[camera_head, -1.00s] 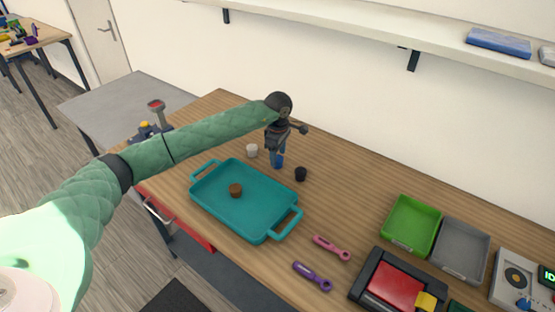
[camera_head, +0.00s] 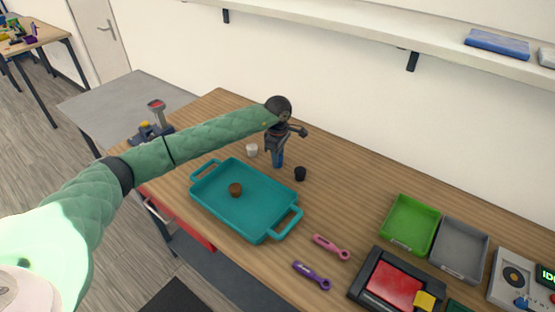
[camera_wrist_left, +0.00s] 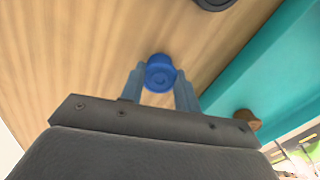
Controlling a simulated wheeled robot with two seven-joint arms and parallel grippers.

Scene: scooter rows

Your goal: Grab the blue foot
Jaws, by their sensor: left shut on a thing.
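The blue foot (camera_wrist_left: 160,72) is a small round blue piece. In the left wrist view it sits between the two fingertips of my left gripper (camera_wrist_left: 160,84), which is shut on it. In the head view my left gripper (camera_head: 277,158) points down over the table behind the teal tray, and its fingers largely hide the foot. Whether the foot touches the table is hard to tell. My right gripper is not in view.
A teal tray (camera_head: 222,213) with a brown foot (camera_head: 235,190) inside lies just in front. A white foot (camera_head: 252,150) and a black foot (camera_head: 300,174) stand close on either side. Pink (camera_head: 331,247) and purple (camera_head: 312,276) tools lie to the right.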

